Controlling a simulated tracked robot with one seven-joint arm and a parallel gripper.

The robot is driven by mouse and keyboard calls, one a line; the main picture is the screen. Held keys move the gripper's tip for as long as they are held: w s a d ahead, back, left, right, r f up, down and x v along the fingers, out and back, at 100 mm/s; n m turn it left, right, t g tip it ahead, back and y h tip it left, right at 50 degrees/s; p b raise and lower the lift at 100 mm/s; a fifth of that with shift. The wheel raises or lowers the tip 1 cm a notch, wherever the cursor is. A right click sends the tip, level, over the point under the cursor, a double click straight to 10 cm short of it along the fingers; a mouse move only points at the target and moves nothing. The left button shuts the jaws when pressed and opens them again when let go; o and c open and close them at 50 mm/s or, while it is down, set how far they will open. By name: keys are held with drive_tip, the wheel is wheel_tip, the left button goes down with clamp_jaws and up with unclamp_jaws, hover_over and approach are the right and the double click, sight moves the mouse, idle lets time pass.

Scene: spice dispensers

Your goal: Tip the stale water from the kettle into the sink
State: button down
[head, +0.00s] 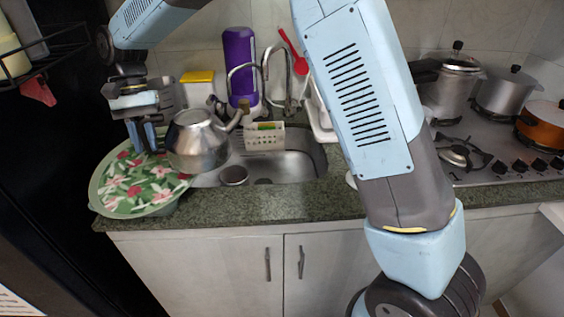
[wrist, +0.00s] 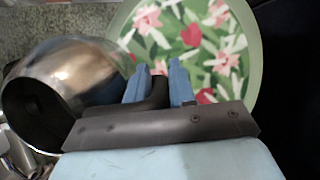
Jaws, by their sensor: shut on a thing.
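The kettle (head: 199,146) is a shiny steel pot with a spout pointing right. The steel sink (head: 295,166) lies below and right of the kettle. No water is visible coming from the spout.
A green floral tray (head: 135,190) lies on the counter under my gripper. The tap (head: 288,100) and a purple bottle (head: 240,65) stand behind. Pots (head: 510,92) fill the stove at right.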

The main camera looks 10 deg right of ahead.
sight(174, 122)
idle(0.4)
drive_tip(key=shift+d+r, duration=0.15)
drive_tip(key=shift+d, duration=0.05)
drive_tip(key=shift+w+d+r+n+g+y+p, duration=0.15)
drive_tip(key=shift+w+d+r+y+p, duration=0.1)
drive_tip(key=shift+d+r+y, duration=0.7)
drive_tip(key=shift+w+d+r+n+g+y+p, duration=0.15)
drive_tip(key=shift+d+r+y+p, duration=0.1)
drive_tip(key=shift+d+r+y, duration=0.7)
drive_tip(key=shift+w+d+f+y, duration=0.15)
drive_tip(key=shift+d+y, duration=0.35)
drive_tip(key=shift+d, duration=0.25)
drive_tip(key=shift+d+y, duration=0.5)
drive_tip(key=shift+d, duration=0.1)
drive_tip(key=shift+w+d+n+p, duration=0.15)
drive_tip(key=shift+d+n+p, duration=0.15)
drive_tip(key=shift+d+p, duration=0.3)
drive_tip(key=shift+w+d+g+y+p, duration=0.1)
drive_tip(key=shift+d+g+y+p, duration=0.2)
drive_tip(key=shift+d+y, duration=0.2)
